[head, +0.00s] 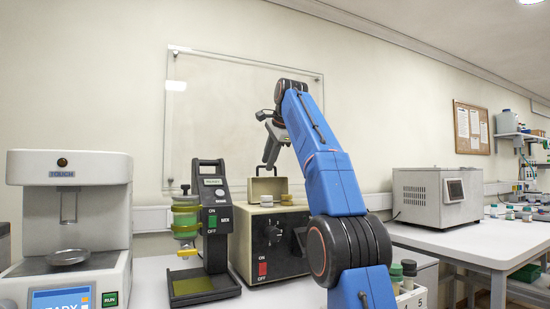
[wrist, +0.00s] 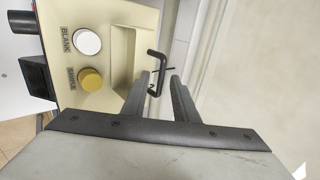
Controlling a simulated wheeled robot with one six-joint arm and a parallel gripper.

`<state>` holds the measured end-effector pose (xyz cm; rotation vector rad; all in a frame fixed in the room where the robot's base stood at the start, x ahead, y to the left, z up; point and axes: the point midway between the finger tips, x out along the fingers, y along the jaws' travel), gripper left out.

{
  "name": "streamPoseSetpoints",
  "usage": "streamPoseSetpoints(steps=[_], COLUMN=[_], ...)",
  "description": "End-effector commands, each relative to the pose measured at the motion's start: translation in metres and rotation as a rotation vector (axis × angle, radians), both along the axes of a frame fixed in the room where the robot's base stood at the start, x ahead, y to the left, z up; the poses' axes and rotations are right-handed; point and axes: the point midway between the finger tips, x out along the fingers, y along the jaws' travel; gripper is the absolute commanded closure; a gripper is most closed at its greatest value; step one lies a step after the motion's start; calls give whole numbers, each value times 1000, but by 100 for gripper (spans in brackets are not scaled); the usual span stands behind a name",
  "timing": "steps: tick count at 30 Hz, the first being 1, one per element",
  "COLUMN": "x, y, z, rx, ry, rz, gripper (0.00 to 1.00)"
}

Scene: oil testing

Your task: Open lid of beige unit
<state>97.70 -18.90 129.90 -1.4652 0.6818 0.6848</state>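The beige unit (head: 270,222) stands on the white bench. It has a beige body, a dark front panel with a dial and a red switch. Two round caps, one white and one yellow, sit on its top in the wrist view, beside the words BLANK and SAMPLE. A thin dark bent handle (wrist: 160,66) stands on the lid (wrist: 120,50) of the unit, which looks shut. My gripper (head: 268,160) is above the unit, pointing down. In the wrist view its two fingers (wrist: 159,82) are apart, with the handle at and between their tips. Contact cannot be told.
A green-and-black mixer (head: 212,215) stands close on the left of the unit. A white balance-like machine (head: 68,215) is further left. A bottle rack is at the lower right, partly behind my arm. A glass panel (head: 215,110) hangs on the wall behind.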

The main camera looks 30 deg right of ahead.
Motion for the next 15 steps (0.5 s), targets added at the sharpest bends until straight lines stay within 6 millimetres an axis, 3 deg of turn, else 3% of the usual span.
streamPoseSetpoints(steps=[15], x=[-15], y=[-1], z=[19], rx=[-1], ry=[-3], rz=[-1], gripper=[73])
